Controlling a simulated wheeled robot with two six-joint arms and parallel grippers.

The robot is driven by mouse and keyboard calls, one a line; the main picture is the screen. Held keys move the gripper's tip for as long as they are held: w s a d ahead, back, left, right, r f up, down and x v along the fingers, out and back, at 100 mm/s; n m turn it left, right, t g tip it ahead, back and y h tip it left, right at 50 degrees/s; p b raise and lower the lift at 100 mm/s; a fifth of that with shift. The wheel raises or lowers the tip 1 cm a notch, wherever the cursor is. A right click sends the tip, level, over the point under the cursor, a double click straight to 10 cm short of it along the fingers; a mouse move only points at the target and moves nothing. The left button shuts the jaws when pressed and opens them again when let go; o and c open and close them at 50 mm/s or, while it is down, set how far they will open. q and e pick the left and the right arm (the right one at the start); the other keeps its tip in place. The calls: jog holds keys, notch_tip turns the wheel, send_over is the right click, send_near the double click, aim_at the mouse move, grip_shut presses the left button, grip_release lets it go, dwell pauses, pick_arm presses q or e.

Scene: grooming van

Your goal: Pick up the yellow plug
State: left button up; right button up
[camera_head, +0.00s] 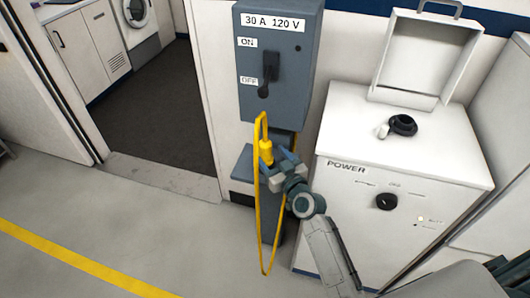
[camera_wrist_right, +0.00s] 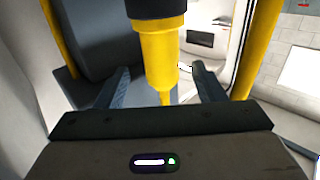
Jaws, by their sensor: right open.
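The yellow plug (camera_head: 266,153) stands upright at the grey ledge below the switch box, with its yellow cable (camera_head: 262,215) arching from its top and hanging in a long loop. In the right wrist view the plug (camera_wrist_right: 162,55) shows large, with a dark band near the top and a narrow tapered lower end. My right gripper (camera_head: 281,164) is open right at the plug. Its two blue-grey fingers (camera_wrist_right: 163,88) are apart, one on each side of the plug's lower part in the picture. Whether they touch it I cannot tell. My left gripper is not in view.
A grey switch box (camera_head: 280,60) marked 30 A 120 V, with an ON/OFF lever, hangs above. A white POWER cabinet (camera_head: 340,205) with an open lid and a round black socket (camera_head: 403,124) stands at the right. A doorway opens at the left; the floor there is clear.

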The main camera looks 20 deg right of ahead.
aim_at(262, 144)
jog(key=w, duration=0.2)
jog(key=w+a+p, duration=0.1)
jog(key=w, duration=0.2)
jog(key=shift+w+a+r+p, duration=0.15)
jog(key=shift+w+p, duration=0.15)
jog(key=shift+w, duration=0.2)
jog(key=shift+c, duration=0.9)
jog(key=c, duration=1)
